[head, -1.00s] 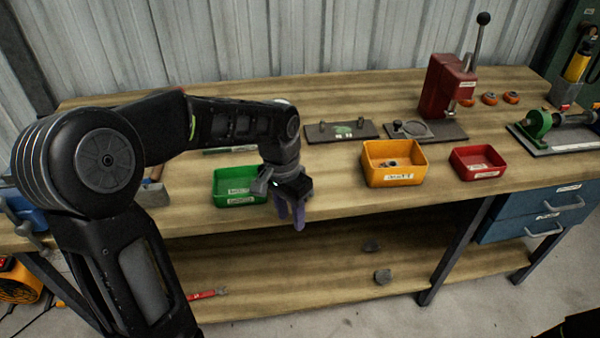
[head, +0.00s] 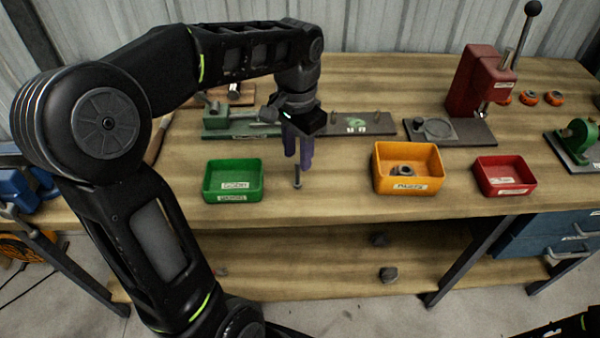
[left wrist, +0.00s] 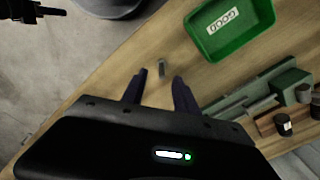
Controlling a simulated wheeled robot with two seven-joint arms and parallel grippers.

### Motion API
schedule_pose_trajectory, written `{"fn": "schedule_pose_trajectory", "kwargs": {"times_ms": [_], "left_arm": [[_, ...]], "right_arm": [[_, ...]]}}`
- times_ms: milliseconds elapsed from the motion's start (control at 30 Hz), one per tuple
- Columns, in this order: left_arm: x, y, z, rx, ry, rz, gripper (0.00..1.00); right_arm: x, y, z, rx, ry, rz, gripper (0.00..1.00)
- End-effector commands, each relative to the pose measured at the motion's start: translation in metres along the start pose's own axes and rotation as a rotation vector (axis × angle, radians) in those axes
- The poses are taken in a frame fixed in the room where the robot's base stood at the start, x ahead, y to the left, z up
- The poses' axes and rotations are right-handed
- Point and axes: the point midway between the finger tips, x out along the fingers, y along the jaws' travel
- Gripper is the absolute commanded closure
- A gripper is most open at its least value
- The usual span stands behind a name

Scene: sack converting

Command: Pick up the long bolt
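My left gripper (head: 299,166) points down above the bolt. Its purple fingers are apart and empty, as the left wrist view (left wrist: 159,76) shows. Whether a fingertip touches the bolt cannot be told. A dark part, likely my right gripper (left wrist: 45,11), shows at the left wrist view's top left corner; its fingers are unclear.
The green tray (head: 233,196) labelled GOOD stands left of the bolt. An orange bin (head: 408,187) holding small parts and a red bin (head: 505,189) stand right. A green-and-grey fixture (head: 245,125) lies behind. The bench's front edge is close; bench between bolt and orange bin is clear.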

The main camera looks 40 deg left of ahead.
Motion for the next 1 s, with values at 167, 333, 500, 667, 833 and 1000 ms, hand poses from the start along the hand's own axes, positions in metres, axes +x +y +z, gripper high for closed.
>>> {"fn": "schedule_pose_trajectory", "kwargs": {"times_ms": [167,333,500,667,833,1000], "left_arm": [[0.008,0.0,0.0,0.0,-0.003,0.001,0.64],[0.025,0.0,0.0,0.0,-0.002,0.001,0.64],[0.026,0.0,0.0,0.0,0.0,0.001,0.64],[0.027,0.0,0.0,0.0,-0.001,0.001,0.64],[0.043,-0.002,0.0,0.0,-0.004,0.003,0.64],[0.068,-0.004,0.0,0.0,-0.004,0.002,0.64]], "right_arm": [[0.0,0.0,0.0,0.0,0.0,0.0,1.0],[-0.001,0.0,0.0,0.0,0.0,0.0,1.0],[-0.001,0.0,0.0,0.0,0.001,0.0,1.0],[-0.001,0.0,0.0,0.0,0.001,0.0,1.0],[-0.005,-0.002,0.0,0.0,0.001,0.0,1.0],[-0.007,-0.003,0.0,0.0,0.0,0.0,1.0]]}}
